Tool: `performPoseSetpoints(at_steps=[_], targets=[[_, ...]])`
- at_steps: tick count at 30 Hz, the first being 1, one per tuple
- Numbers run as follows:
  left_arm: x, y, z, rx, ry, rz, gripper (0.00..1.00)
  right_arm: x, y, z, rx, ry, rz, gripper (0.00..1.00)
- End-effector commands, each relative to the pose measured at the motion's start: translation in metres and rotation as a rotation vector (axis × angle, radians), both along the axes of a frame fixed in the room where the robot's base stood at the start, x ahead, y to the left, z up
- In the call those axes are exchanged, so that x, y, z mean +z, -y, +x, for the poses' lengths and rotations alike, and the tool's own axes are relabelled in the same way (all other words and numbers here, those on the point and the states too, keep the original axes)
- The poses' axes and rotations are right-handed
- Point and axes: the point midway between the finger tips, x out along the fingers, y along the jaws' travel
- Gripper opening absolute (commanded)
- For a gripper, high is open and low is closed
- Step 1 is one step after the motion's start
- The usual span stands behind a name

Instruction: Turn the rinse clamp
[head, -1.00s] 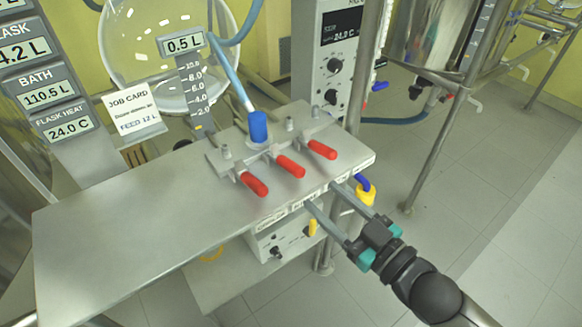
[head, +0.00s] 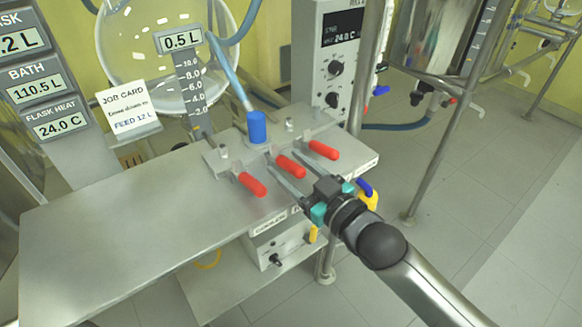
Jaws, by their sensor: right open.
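Three red-handled clamps sit in a row on a metal plate (head: 215,158) on the bench: a left one (head: 252,184), a middle one (head: 290,166) and a right one (head: 323,150). Labels on the bench's front edge are too small or covered to read, so I cannot tell which is the rinse clamp. My right gripper (head: 283,160) is open and reaches in from the lower right. Its two fingers lie on either side of the middle red handle, seen from above; I cannot tell whether they touch it. My left gripper is not in view.
A blue cap (head: 257,127) with a hose stands behind the clamps. A steel bench (head: 110,215) is bare on the left. A control box (head: 335,60) and metal posts stand behind and right. A yellow-and-blue valve (head: 368,196) hangs by the bench's right front.

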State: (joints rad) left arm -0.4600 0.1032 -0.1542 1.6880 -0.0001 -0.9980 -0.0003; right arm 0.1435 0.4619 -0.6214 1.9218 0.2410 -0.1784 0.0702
Motion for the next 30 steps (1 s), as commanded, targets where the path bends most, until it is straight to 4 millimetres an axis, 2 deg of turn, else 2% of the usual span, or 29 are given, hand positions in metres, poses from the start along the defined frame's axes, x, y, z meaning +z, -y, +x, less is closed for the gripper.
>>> performPoseSetpoints(at_steps=[7, 22, 30], targets=[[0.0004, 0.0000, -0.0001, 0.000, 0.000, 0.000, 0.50, 0.0002, -0.0002, 0.0002, 0.000, 0.000, 0.000, 0.56], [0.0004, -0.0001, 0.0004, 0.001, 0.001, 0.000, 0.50, 0.0001, 0.0000, 0.0000, 0.000, 0.000, 0.000, 0.00], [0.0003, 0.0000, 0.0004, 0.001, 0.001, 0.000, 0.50, 0.0000, -0.0001, -0.0002, 0.000, 0.000, 0.000, 0.00]])
